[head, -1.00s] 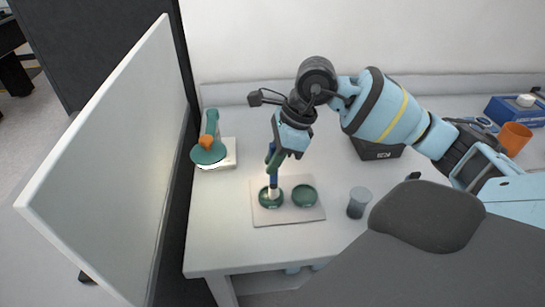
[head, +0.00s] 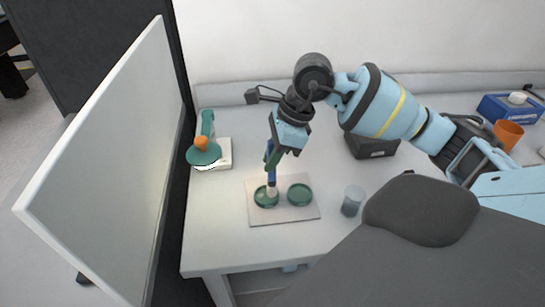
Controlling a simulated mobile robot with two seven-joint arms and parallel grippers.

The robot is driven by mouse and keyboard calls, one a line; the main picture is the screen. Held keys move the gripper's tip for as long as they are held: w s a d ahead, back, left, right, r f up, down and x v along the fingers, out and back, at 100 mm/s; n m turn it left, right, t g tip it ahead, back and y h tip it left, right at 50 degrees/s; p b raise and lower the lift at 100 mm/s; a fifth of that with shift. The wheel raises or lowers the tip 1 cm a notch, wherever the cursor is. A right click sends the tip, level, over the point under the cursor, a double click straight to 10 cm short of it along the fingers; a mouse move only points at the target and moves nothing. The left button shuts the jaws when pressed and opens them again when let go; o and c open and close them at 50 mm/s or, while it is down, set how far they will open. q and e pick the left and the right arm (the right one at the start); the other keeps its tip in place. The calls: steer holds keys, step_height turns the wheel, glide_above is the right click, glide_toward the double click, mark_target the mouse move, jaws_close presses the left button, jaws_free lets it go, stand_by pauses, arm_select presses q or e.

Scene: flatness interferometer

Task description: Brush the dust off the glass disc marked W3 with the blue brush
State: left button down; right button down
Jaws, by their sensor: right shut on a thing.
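Two dark green glass discs lie side by side on a pale square mat (head: 284,215). The left disc (head: 260,202) is under the brush, and the right disc (head: 299,195) is uncovered. Any mark such as W3 is too small to read. My right gripper (head: 271,158) points down, shut on the blue brush (head: 272,178). The brush stands nearly upright, with its pale bristle end at the left disc; whether it touches the glass I cannot tell for sure. My left gripper is not in view.
A green lamp-like device with an orange knob (head: 201,143) stands at the back left. A grey cup (head: 352,201) is right of the mat. A dark box (head: 372,148), an orange cup (head: 508,133) and a blue box (head: 497,107) are farther right. A white panel (head: 110,150) borders the left.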

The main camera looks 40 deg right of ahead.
steer(key=shift+w, duration=0.1)
steer(key=shift+w+a, duration=0.25)
steer(key=shift+w, duration=0.4)
steer(key=shift+w+a, duration=0.25)
steer(key=shift+w, duration=0.35)
steer(key=shift+f+b, duration=0.35)
steer(key=shift+f, duration=0.15)
stand_by(0.3)
steer(key=shift+s+d+r, duration=0.1)
steer(key=shift+s+d, duration=0.05)
steer(key=shift+s, duration=0.35)
steer(key=shift+s+d, duration=0.1)
steer(key=shift+s, duration=0.1)
stand_by(0.3)
steer(key=shift+s, duration=0.15)
